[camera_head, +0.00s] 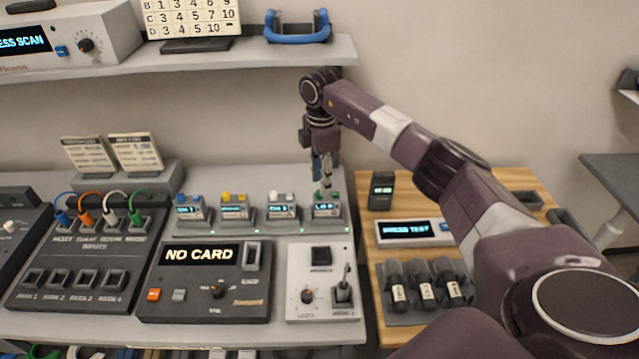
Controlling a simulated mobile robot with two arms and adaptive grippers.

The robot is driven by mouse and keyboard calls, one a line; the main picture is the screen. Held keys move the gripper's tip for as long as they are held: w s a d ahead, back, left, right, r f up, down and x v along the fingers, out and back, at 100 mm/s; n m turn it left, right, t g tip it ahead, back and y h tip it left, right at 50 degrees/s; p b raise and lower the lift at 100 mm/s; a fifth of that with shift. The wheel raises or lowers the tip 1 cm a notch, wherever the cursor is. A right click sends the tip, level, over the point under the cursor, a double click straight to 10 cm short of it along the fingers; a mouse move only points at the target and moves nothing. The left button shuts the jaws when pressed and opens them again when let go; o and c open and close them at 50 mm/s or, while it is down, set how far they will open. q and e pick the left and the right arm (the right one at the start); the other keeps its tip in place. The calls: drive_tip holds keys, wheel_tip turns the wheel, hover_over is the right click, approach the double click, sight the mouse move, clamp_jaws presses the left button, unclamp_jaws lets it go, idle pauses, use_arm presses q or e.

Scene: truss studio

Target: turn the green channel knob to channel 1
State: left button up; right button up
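The green knob (335,195) sits on top of the rightmost of several small units in a row on the bench. That unit has a small lit display (326,209), whose text is too small to read surely. My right gripper (324,189) points down from above, with its fingertips at the green knob and partly covering it. I cannot tell whether the fingers are closed on the knob or just around it. My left gripper is not in view.
Similar units with blue (183,200), yellow (236,197) and white (281,197) knobs stand to the left. A dark "NO CARD" console (205,310) and a white switch panel (322,255) lie in front. A shelf (225,52) hangs above. A wooden board (375,235) is at right.

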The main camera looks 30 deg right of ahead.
wheel_tip(320, 180, down, 2)
drive_tip(key=shift+w+f, duration=0.15)
drive_tip(key=shift+f, duration=0.05)
drive_tip(key=shift+w+f, duration=0.1)
drive_tip(key=shift+f, duration=0.3)
drive_tip(key=c, duration=0.9)
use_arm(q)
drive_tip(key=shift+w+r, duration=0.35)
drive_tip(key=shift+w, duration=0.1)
use_arm(e)
clamp_jaws()
